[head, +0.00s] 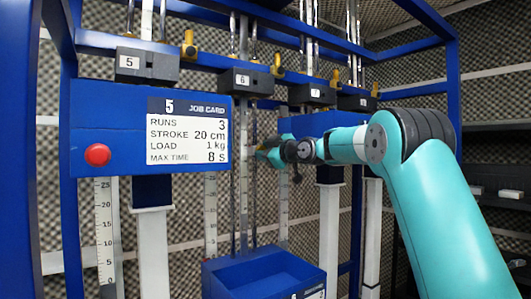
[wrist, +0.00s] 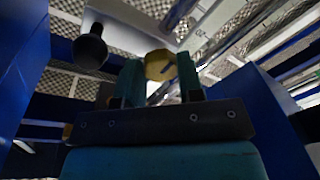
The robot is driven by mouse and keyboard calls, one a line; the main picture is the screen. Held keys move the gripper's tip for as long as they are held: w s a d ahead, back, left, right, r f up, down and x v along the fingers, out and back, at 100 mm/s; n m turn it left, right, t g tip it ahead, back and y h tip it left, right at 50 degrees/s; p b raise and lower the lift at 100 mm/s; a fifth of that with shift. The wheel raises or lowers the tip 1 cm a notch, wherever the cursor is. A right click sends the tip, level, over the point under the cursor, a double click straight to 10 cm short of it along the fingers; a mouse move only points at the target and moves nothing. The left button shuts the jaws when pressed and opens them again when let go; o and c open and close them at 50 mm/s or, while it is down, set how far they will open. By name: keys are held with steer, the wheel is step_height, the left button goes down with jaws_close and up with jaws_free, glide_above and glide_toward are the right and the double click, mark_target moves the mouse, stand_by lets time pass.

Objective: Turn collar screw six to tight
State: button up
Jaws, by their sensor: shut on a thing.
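My gripper (head: 265,153) is in the middle of the head view, just right of the job card and by the rods below the block labelled 6 (head: 243,82). In the wrist view, my gripper's two teal fingers (wrist: 160,82) are shut on a round yellow screw head (wrist: 158,65). The head has a short dark mark on its face. I take it for collar screw six, though its own label does not show. The collar and the screw's shank are hidden. Whether the screw is tight cannot be told.
A blue box with a job card (head: 188,130) and a red button (head: 97,154) stands close on the left. A blue bin (head: 240,268) is below my gripper. Blue frame posts and upright rods stand around it. A dark knob (wrist: 90,48) is left of the fingers.

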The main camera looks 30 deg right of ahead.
steer(key=shift+a+r+n+h+b, duration=0.1)
steer(key=shift+n+h+b, duration=0.65)
steer(key=shift+n, duration=4.8)
steer(key=shift+a+r+n+h+b, duration=0.15)
steer(key=shift+n+h+b, duration=0.55)
steer(key=shift+n, duration=4.9)
steer(key=shift+a+f+n+h+b, duration=0.1)
steer(key=shift+n+h+b, duration=0.65)
steer(key=shift+n, duration=4.8)
steer(key=o, duration=0.9)
